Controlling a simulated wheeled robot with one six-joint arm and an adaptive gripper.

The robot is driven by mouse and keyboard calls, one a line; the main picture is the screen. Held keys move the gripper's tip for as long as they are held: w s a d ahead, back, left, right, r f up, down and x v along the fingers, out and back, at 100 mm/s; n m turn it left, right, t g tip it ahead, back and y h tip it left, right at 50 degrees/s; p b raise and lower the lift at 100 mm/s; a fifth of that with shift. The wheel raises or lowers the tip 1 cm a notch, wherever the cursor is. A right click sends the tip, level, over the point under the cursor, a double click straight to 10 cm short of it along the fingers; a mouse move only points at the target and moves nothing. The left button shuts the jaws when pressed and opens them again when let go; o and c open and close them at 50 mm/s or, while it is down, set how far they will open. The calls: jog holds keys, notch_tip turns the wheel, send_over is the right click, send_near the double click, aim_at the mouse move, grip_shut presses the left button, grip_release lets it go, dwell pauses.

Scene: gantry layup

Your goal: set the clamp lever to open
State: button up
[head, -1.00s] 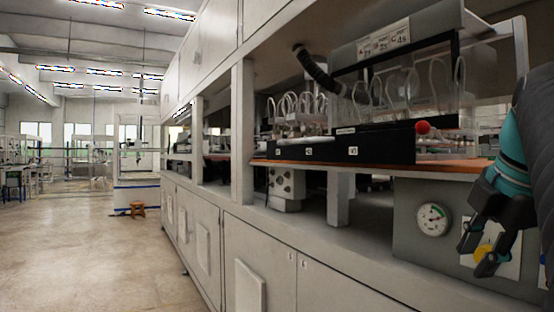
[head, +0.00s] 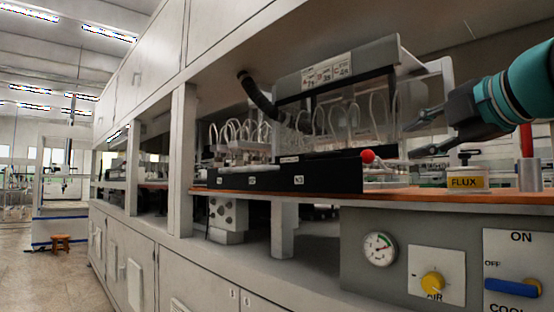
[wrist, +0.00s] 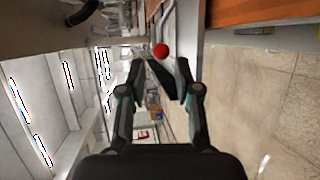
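The clamp lever's red ball knob (head: 367,156) sticks out at the right front corner of the black fixture (head: 318,174). The lever's own arm is hard to make out, so I cannot tell its setting. My gripper (head: 410,139) reaches in from the right, at about the knob's height, a little to its right in the head view. Its two fingers are apart with nothing between them. In the wrist view the red knob (wrist: 161,51) shows just beyond and between the fingertips (wrist: 160,68). They look apart from it.
The fixture stands on an orange-brown shelf (head: 455,198). A FLUX block (head: 466,181) and a metal cylinder with a red top (head: 529,172) stand to the right. Below are a gauge (head: 379,248), a yellow AIR knob (head: 432,282) and a blue lever (head: 513,287). A grey hood (head: 335,66) overhangs.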

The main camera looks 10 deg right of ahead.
aim_at(376, 157)
jog(key=p+x, duration=0.2)
jog(key=x, duration=1)
jog(key=shift+f, duration=0.1)
grip_shut()
